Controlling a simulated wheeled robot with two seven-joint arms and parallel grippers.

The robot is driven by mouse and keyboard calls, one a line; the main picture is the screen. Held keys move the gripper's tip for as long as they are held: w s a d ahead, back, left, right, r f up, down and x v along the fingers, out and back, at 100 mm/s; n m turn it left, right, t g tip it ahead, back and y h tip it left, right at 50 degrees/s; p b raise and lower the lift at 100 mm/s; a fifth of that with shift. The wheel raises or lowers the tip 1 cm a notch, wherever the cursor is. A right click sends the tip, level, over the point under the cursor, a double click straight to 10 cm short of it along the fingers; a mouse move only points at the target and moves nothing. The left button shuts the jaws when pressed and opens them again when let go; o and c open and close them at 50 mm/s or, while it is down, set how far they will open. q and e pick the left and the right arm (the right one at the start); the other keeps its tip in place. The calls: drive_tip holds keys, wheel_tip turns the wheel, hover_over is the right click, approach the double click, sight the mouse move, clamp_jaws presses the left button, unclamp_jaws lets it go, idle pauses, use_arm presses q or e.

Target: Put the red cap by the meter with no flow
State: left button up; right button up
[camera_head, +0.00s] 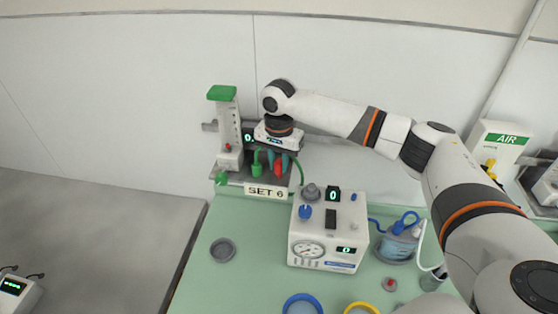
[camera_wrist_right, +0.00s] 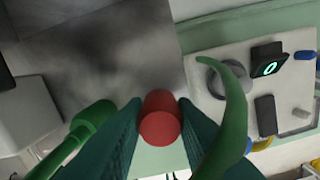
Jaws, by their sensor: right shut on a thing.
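The red cap (camera_wrist_right: 160,122) sits between the two teal fingers of my right gripper (camera_wrist_right: 161,108) in the right wrist view. My right gripper (camera_head: 283,160) is shut on the cap, which shows as a small red piece (camera_head: 279,169) below the fingers in the head view. A dark display (camera_head: 248,138) beside the meter reads 0. The cap's underside is hidden. My left gripper is not in view.
A green fitting (camera_head: 257,164) and green hose (camera_head: 299,170) are close beside the gripper. A white box with a gauge (camera_head: 308,249) stands in front. A grey round dish (camera_head: 223,250), blue ring (camera_head: 302,301) and AIR unit (camera_head: 497,146) are around. The green table's left front is mostly clear.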

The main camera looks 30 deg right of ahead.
sight(279, 161)
drive_tip(key=shift+f, duration=0.95)
idle(0.6)
drive_tip(key=o, duration=1)
drive_tip(key=shift+o, duration=0.2)
drive_tip(key=shift+r, duration=3.55)
